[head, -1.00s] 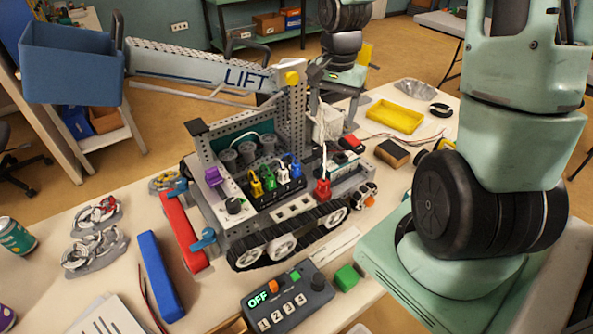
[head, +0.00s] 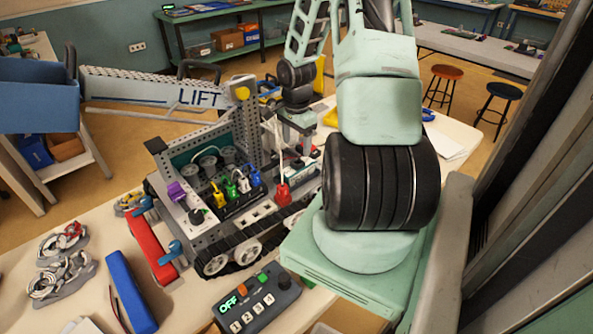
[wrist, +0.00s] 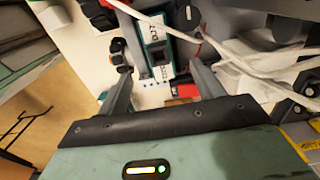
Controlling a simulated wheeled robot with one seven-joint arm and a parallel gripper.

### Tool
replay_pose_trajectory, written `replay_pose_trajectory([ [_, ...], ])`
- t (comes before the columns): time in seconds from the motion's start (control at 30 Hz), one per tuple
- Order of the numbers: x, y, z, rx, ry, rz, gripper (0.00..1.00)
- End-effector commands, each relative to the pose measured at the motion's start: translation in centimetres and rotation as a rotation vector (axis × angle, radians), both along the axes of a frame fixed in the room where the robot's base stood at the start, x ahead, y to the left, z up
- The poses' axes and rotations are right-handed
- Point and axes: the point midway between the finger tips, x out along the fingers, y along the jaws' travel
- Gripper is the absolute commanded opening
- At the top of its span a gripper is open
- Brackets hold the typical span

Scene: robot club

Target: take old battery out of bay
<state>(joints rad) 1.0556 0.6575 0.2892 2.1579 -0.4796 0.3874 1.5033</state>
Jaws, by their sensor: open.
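The tracked robot vehicle (head: 225,225) stands on the table in the head view, with a grey frame and a long boom marked LIFT (head: 150,90). My gripper (wrist: 160,68) is open, its two fingers pointing at the right end of the vehicle. In the wrist view a teal and dark block with a white lettered label (wrist: 156,52), which looks like the battery, shows between and beyond the fingertips. I cannot tell how deep it sits in its bay. Nothing is held.
White cables (wrist: 235,50) run close to the right finger. A red plug (head: 283,194) and coloured plugs (head: 230,190) sit on the vehicle. A control box reading OFF (head: 257,303), a blue bar (head: 131,290) and a blue bin (head: 38,95) are near.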

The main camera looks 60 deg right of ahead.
Motion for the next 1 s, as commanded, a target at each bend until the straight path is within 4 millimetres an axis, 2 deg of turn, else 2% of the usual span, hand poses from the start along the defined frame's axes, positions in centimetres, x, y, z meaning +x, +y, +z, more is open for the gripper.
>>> replay_pose_trajectory([
  [0.1, 0.0, 0.1, -1.8, 0.003, 0.001, 0.001, 0.67],
  [0.37, 0.0, 0.0, -3.4, 0.001, 0.000, 0.001, 0.67],
  [0.7, -0.2, 0.0, -7.6, 0.000, 0.001, 0.002, 0.67],
  [1.0, -0.3, -0.1, -8.2, -0.002, 0.000, 0.001, 0.67],
])
